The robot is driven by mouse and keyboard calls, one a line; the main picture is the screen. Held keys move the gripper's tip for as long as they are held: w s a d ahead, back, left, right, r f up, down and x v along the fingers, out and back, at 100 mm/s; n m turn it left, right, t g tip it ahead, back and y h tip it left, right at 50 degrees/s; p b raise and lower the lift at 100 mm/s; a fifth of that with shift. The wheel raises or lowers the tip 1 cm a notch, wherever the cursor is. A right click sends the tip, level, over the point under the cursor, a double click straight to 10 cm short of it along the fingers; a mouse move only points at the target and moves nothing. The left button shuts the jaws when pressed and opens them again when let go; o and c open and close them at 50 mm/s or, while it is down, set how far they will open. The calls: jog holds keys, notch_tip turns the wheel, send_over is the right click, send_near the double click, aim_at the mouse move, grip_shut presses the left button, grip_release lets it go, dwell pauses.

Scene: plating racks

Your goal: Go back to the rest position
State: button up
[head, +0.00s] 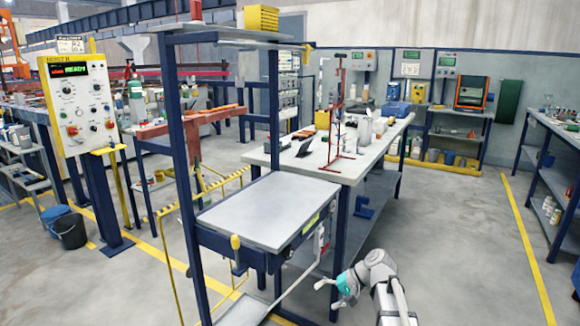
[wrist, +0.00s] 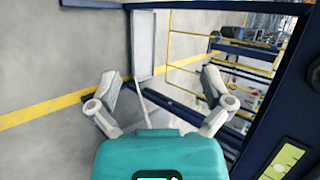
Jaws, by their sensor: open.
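My gripper (head: 329,295) shows at the lower middle of the head view, at the end of my grey arm. It is in front of the right side of the blue-framed stand and above the floor. In the wrist view my gripper (wrist: 166,104) has its two fingers spread wide apart with nothing between them. The floor and the lower frame of the stand show beyond the fingers.
The stand's grey tabletop (head: 268,210) is bare. Behind it is a workbench (head: 335,160) with bottles and a red rack. A control panel (head: 78,103) stands at the left. Open floor (head: 455,235) lies to the right, with a yellow line (head: 527,250).

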jog(key=s+d+f+n+h, duration=0.2)
jog(key=s+d+f+h, duration=0.1)
jog(key=s+h, duration=0.3)
jog(key=s+d+f+n+h, duration=0.1)
jog(key=s+d+f+h, duration=0.25)
jog(key=s, duration=0.45)
notch_tip(320, 180, up, 28)
jog(key=p, duration=2.8)
jog(key=shift+w+r+g, duration=0.2)
jog(key=shift+g, duration=0.1)
jog(key=shift+h, duration=0.25)
jog(key=shift+c, duration=0.3)
